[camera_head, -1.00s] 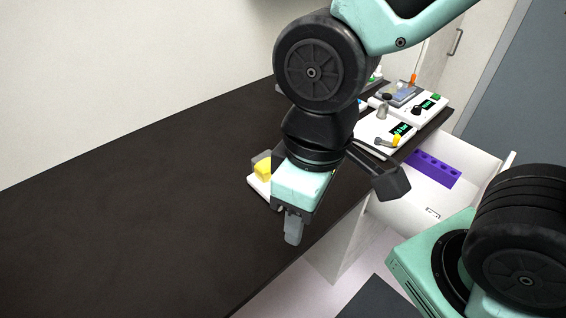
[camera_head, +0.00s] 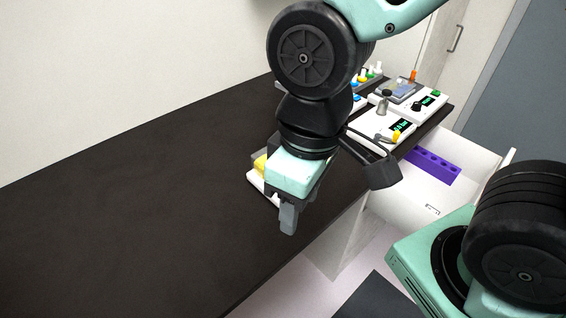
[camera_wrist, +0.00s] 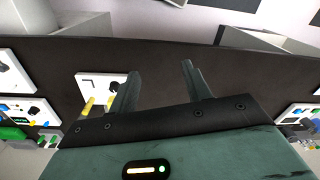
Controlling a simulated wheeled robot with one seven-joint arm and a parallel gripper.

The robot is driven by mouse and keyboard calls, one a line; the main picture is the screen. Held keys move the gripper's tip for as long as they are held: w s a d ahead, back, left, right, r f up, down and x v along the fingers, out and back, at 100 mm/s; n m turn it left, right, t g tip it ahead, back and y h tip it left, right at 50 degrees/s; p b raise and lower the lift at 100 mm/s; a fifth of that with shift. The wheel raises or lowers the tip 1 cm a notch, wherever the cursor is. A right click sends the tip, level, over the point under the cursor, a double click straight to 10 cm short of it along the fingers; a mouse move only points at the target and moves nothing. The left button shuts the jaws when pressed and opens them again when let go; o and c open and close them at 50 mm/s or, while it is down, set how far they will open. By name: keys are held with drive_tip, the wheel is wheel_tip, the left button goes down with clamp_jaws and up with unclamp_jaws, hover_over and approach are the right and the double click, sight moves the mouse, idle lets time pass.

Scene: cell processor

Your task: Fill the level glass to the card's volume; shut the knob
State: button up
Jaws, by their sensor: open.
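My gripper (camera_head: 289,218) hangs over the dark bench near its front edge, pointing down. In the wrist view its two fingers (camera_wrist: 158,75) stand apart with nothing between them. A white plate with yellow parts (camera_head: 254,177) lies behind my gripper and is partly covered by it. A white plate with a dark mark and yellow pieces shows beside the left finger in the wrist view (camera_wrist: 91,82). I cannot make out the level glass, the card or its figure. I cannot tell which knob is the task's.
White instrument boxes with green displays (camera_head: 365,125) stand at the bench's far right end, with a grey metal post (camera_head: 382,106). An open white drawer (camera_head: 400,198) below holds a purple rack (camera_head: 432,166). The left and middle of the bench (camera_head: 140,210) are bare.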

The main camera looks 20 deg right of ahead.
drive_tip(key=w+d+f+m+b, duration=0.1)
drive_tip(key=w+d+m+b, duration=0.3)
drive_tip(key=w, duration=0.6)
drive_tip(key=w+d+m+b, duration=0.1)
drive_tip(key=w+d+m, duration=0.2)
drive_tip(key=w+m, duration=0.55)
drive_tip(key=shift+n+h, duration=0.3)
drive_tip(key=shift+n, duration=0.65)
drive_tip(key=f, duration=1.1)
drive_tip(key=w+f+p, duration=0.1)
drive_tip(key=f, duration=0.4)
drive_tip(key=shift+a+f, duration=0.3)
drive_tip(key=shift+f, duration=0.05)
drive_tip(key=c, duration=1)
